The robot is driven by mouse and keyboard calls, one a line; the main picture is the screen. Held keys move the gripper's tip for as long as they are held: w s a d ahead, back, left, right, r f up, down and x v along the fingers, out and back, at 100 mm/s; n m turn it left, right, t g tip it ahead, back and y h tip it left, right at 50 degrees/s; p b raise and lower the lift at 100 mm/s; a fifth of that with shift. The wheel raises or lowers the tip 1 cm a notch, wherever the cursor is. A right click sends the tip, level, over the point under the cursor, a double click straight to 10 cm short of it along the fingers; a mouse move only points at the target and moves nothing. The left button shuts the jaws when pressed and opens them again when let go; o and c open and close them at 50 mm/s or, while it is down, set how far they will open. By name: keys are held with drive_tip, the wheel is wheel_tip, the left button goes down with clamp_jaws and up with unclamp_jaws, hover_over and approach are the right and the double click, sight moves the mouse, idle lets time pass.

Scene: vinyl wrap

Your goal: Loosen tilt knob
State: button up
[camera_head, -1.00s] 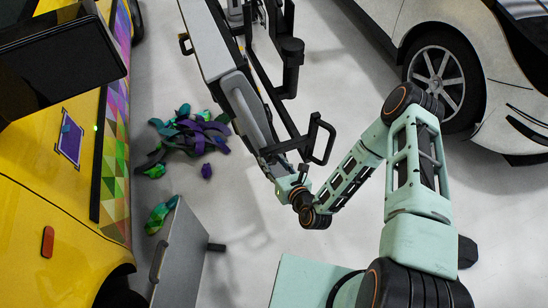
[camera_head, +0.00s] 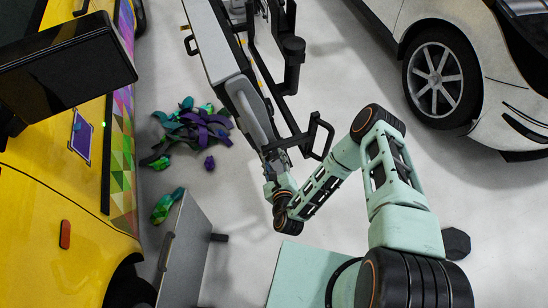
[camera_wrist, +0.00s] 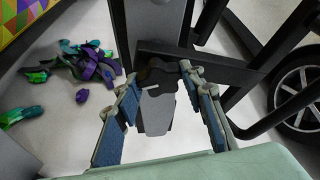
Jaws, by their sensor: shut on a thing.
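The tilt knob (camera_wrist: 157,73) is a dark, lobed shape at the end of a black crossbar in the wrist view. My gripper (camera_wrist: 160,76) has its two blue-padded fingers on either side of it, with the tips closed in on the knob. A grey block (camera_wrist: 156,112) shows between the fingers, and I cannot tell whether it belongs to the knob. In the head view my gripper (camera_head: 270,170) is at the lower end of the grey and black machine (camera_head: 240,90). The knob is hidden there.
A yellow car (camera_head: 40,190) stands left and a white car (camera_head: 510,80) right. Vinyl scraps (camera_head: 195,130) lie on the floor left of the machine. A grey cart (camera_head: 190,255) stands at the lower left. A black looped handle (camera_head: 320,137) juts out near my forearm.

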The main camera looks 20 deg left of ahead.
idle(0.5)
drive_tip(key=o, duration=1.2)
drive_tip(key=shift+c, duration=0.2)
drive_tip(key=v, duration=0.7)
drive_tip(key=shift+s, duration=0.3)
drive_tip(key=shift+d, duration=0.1)
